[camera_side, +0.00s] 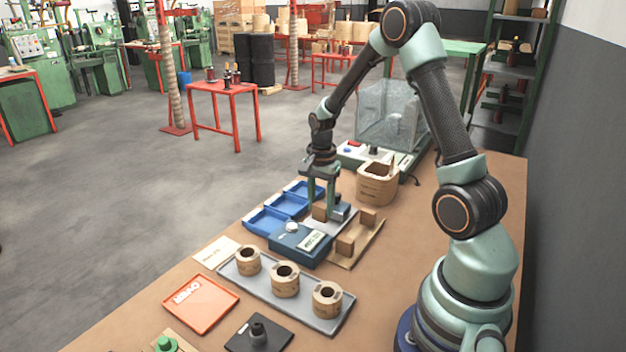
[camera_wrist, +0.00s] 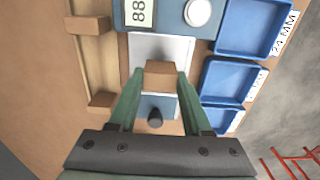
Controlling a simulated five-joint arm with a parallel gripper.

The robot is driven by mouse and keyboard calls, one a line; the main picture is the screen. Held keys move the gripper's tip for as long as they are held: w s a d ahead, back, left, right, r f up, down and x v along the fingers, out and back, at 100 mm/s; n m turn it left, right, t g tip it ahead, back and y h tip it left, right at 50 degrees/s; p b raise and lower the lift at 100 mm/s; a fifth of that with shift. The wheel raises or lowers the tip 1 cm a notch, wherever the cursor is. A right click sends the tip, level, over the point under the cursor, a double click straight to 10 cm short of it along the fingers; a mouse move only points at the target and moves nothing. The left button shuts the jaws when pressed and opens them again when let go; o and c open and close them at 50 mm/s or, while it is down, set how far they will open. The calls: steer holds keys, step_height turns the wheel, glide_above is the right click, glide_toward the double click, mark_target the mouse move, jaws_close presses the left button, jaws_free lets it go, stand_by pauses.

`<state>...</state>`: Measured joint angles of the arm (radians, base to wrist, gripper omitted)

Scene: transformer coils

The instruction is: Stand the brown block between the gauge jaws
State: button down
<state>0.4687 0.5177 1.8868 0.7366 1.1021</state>
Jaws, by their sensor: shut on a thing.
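The brown block (camera_wrist: 160,73) is held between the two green fingers of my gripper (camera_wrist: 160,80). In the side view my gripper (camera_side: 322,206) points down, with the brown block (camera_side: 319,212) between its fingertips. The block is over the pale metal bed (camera_wrist: 165,47) of the blue gauge (camera_side: 299,243). In the wrist view it lies between the gauge's blue body (camera_wrist: 178,14) and its blue sliding jaw (camera_wrist: 160,104), which has a black knob (camera_wrist: 155,118). I cannot tell whether the block's underside touches the bed.
A wooden rack (camera_side: 355,252) beside the gauge holds brown blocks (camera_side: 345,247) and (camera_side: 367,217). Blue bins (camera_side: 270,221) stand on the other side. A grey tray with coils (camera_side: 315,319) is in front.

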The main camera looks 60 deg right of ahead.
steer(key=shift+f, duration=1.05)
jaws_free()
steer(key=shift+r, duration=4)
steer(key=s+a+r+n+t, duration=0.2)
steer(key=s+a+r+n, duration=0.2)
steer(key=a+n, duration=0.5)
steer(key=s+a+r+n+t, duration=0.3)
steer(key=s+a+r+n, duration=0.1)
steer(key=a+r+n, duration=0.5)
steer(key=shift+a+r+t, duration=0.25)
steer(key=shift+r+t, duration=0.05)
